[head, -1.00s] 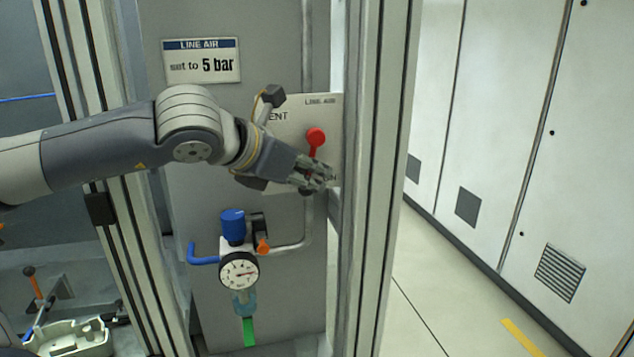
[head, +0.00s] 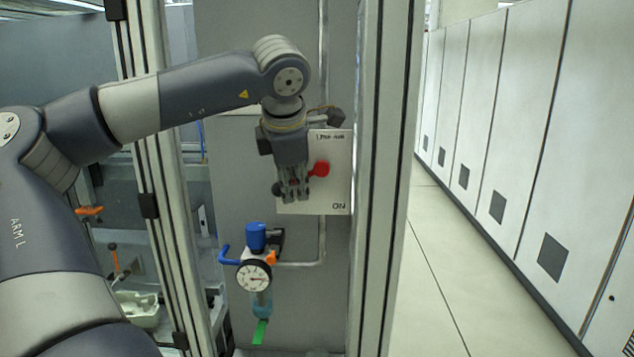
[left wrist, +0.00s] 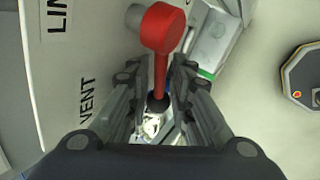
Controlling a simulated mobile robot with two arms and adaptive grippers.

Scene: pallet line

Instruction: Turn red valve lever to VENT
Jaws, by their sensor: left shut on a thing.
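The red valve lever (head: 319,169) is on a pale plate (head: 338,188) marked ON at its lower right. Its arm runs left and slightly down from the round red hub to my left gripper (head: 293,195). In the left wrist view, the lever (left wrist: 161,62) runs between the two fingers of my left gripper (left wrist: 158,108), which is shut on it near its dark end. The word VENT (left wrist: 87,99) shows on the plate beside the fingers there; in the head view the gripper and wrist cover that part. My right gripper is not in view.
Below the plate are a pressure gauge (head: 254,277) and a blue regulator knob (head: 256,237). An upright metal post (head: 381,180) stands close to the right of the plate. A clear aisle floor (head: 440,270) and white cabinets (head: 520,130) lie beyond it.

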